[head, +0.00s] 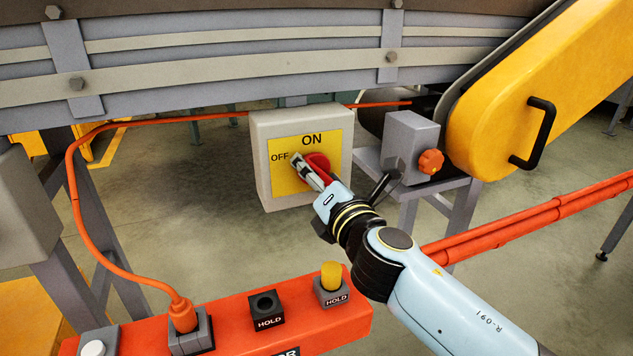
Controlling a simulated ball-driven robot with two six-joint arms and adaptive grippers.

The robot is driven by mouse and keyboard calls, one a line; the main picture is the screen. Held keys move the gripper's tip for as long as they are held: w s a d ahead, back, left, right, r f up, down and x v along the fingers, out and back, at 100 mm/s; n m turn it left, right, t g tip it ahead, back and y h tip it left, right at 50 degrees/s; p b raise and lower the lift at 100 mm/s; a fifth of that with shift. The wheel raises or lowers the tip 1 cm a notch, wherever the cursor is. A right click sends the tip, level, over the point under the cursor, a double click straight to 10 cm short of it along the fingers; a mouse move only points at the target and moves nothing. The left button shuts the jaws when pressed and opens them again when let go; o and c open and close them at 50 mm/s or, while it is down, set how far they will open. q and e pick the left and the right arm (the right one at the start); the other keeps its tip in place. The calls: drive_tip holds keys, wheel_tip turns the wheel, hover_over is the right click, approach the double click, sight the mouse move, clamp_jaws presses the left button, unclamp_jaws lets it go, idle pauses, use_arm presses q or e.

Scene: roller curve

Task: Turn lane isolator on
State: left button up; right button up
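The lane isolator is a pale grey box (262,160) with a yellow face plate (338,133) marked OFF at the left and ON at the top. Its red rotary knob (320,161) shows in the middle of the plate, partly hidden by my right gripper (299,163). My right gripper comes from the lower right, and its fingers lie across the knob, pointing towards the OFF mark. The fingers look close together; whether they grip the knob's handle is not clear. The knob's pointing direction is hidden. My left gripper is out of view.
An orange panel (236,328) with HOLD buttons and a plugged orange cable (72,185) lies below. A grey box with an orange knob (430,161) and a yellow guard with a black handle (533,133) stand at the right. Grey conveyor rails run above.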

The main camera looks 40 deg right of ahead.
drive_tip(key=m+b, duration=0.1)
drive_tip(key=m, duration=0.3)
drive_tip(key=shift+m+b, duration=0.3)
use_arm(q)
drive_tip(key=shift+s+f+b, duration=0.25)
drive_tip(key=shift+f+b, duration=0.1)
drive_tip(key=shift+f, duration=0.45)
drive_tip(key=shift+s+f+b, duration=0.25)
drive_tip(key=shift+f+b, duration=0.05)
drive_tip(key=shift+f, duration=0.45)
use_arm(e)
drive_tip(key=shift+m, duration=2)
drive_tip(key=shift+r, duration=0.1)
drive_tip(key=o, duration=1.2)
drive_tip(key=shift+c, duration=0.2)
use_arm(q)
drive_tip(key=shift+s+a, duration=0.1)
use_arm(e)
drive_tip(key=shift+s, duration=0.1)
drive_tip(key=v, duration=1.2)
